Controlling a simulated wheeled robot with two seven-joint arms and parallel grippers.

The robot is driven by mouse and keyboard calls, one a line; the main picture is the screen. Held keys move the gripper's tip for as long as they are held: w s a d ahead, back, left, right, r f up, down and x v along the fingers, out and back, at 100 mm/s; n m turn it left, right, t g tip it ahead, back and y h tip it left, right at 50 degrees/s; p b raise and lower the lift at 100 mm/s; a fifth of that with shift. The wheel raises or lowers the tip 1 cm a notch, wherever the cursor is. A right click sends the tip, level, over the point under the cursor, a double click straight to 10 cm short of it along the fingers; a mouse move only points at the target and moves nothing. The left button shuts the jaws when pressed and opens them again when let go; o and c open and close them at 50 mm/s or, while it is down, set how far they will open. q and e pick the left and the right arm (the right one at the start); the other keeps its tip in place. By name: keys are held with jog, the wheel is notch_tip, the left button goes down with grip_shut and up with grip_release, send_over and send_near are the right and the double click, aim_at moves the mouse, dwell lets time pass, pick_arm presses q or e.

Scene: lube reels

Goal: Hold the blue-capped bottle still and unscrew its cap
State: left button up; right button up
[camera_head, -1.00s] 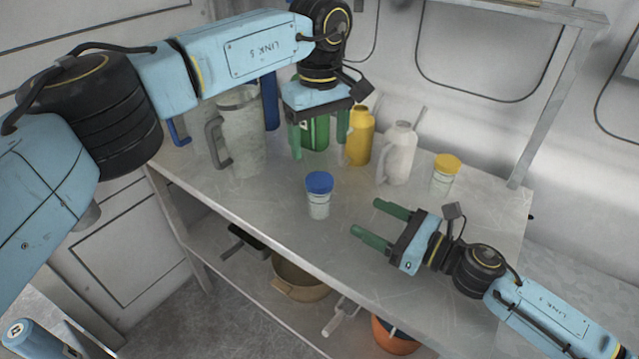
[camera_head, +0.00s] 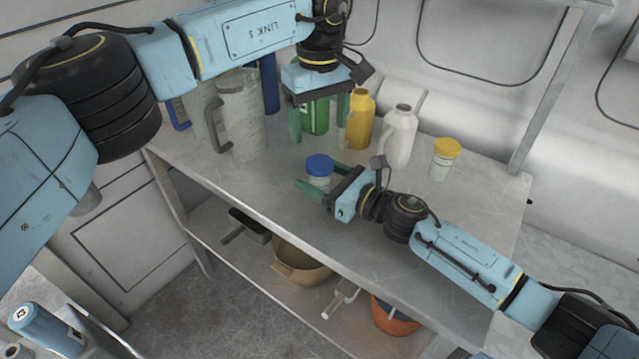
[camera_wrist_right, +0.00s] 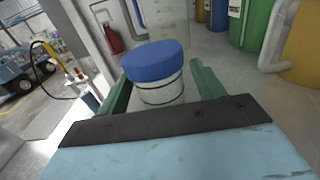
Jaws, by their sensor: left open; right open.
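The blue-capped bottle (camera_head: 319,172) stands upright on the shelf top, its blue cap (camera_head: 319,163) on it. My right gripper (camera_head: 318,178) is open at shelf level, its green fingers on either side of the bottle's clear body. In the right wrist view the bottle (camera_wrist_right: 161,90) stands between the two open fingers (camera_wrist_right: 155,88), with its cap (camera_wrist_right: 152,60) on top; whether a finger touches it I cannot tell. My left gripper (camera_head: 319,121) is open, pointing down, above and behind the bottle, in front of the green container. It is empty.
A yellow-capped bottle (camera_head: 443,160) stands to the right. A white jug (camera_head: 399,138), yellow bottle (camera_head: 361,120) and green container (camera_head: 317,112) stand behind. A grey metal jug (camera_head: 243,125) is at left. The lower shelf holds a tan pot (camera_head: 299,262) and an orange pot (camera_head: 396,316).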

aim_at(320, 162)
grip_shut()
pick_arm(q)
jog(key=n, duration=0.4)
jog(key=shift+f, duration=4)
